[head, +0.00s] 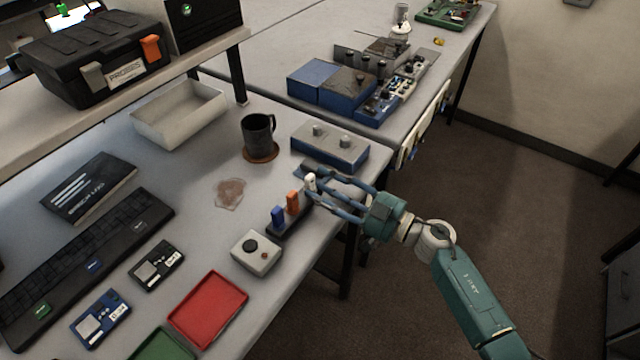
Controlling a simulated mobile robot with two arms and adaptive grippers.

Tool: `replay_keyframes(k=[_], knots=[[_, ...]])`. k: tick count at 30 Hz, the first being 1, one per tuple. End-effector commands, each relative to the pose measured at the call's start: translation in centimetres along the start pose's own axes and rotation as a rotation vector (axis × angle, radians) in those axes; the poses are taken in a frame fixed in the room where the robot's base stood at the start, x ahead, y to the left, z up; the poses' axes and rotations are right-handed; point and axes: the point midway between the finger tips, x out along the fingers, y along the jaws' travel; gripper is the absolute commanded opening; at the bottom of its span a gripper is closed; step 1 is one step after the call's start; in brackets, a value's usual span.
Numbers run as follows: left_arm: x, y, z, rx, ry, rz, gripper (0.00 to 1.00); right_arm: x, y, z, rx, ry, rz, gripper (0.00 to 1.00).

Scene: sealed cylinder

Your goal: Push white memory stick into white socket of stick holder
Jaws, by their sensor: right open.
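The stick holder (291,223) is a dark narrow block near the table's right edge. A blue stick (278,216) and an orange stick (293,202) stand upright in it. The white memory stick (310,182) is at the holder's far end, upright and higher in the picture than the other two. My right gripper (307,176) reaches in from the right, open, with its blue fingers around or beside the white stick. Whether they touch it I cannot tell. The white socket is hidden, and how deep the stick sits does not show. My left gripper is out of view.
A blue-grey box with two knobs (330,148) stands just behind my right gripper. A white button box (257,252) is in front of the holder. A dark mug (258,136) stands behind, to the left. A red tray (208,310) lies nearer.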

Motion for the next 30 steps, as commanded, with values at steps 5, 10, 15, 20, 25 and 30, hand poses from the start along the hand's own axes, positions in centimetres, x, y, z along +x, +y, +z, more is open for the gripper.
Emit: replay_keyframes(k=[5,10,15,20,25,30], knots=[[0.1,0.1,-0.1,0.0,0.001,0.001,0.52,-3.6,-0.1,1.3,0.006,-0.025,0.002,0.51],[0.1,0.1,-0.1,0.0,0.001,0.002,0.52,-5.7,-0.1,0.9,0.004,-0.018,0.002,0.51],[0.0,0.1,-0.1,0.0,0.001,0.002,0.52,-6.7,-0.1,0.5,0.002,-0.01,0.002,0.51],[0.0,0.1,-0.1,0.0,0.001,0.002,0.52,-6.8,-0.1,0.3,0.001,-0.007,0.002,0.51],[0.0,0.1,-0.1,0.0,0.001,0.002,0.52,-6.7,-0.1,0.2,0.0,-0.005,0.002,0.51],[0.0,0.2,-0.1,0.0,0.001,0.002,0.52,-6.7,-0.1,0.1,0.0,-0.004,0.002,0.51]])
